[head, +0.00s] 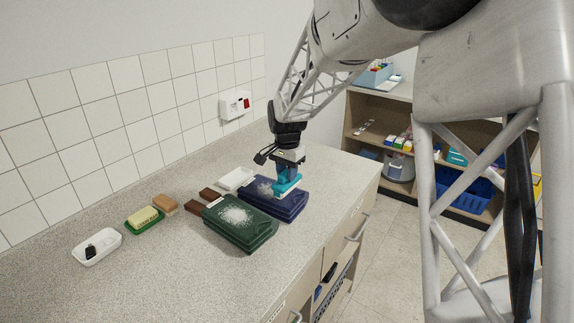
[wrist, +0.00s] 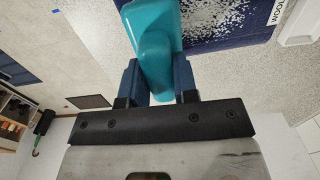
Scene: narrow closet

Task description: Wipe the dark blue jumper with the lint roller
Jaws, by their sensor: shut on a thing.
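The dark blue jumper (head: 290,208) lies folded on the counter, with white lint on its left part. It also shows in the wrist view (wrist: 200,42), with a dense patch of white specks and a white label reading WOOL. My gripper (head: 287,172) is shut on the teal lint roller (head: 287,185). In the wrist view, the blue fingers of my gripper (wrist: 158,82) stand on both sides of the teal roller (wrist: 152,42). The roller is over the jumper, at or very near its surface; I cannot tell whether they touch. My gripper hides part of the jumper.
A dark green folded garment (head: 245,233) with white lint lies beside the jumper. A white tray (head: 236,177), brown blocks (head: 210,194), a brown brush (head: 165,203), a yellow block on a green dish (head: 145,218) and a white dish (head: 78,259) stand left. The front-left counter is clear.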

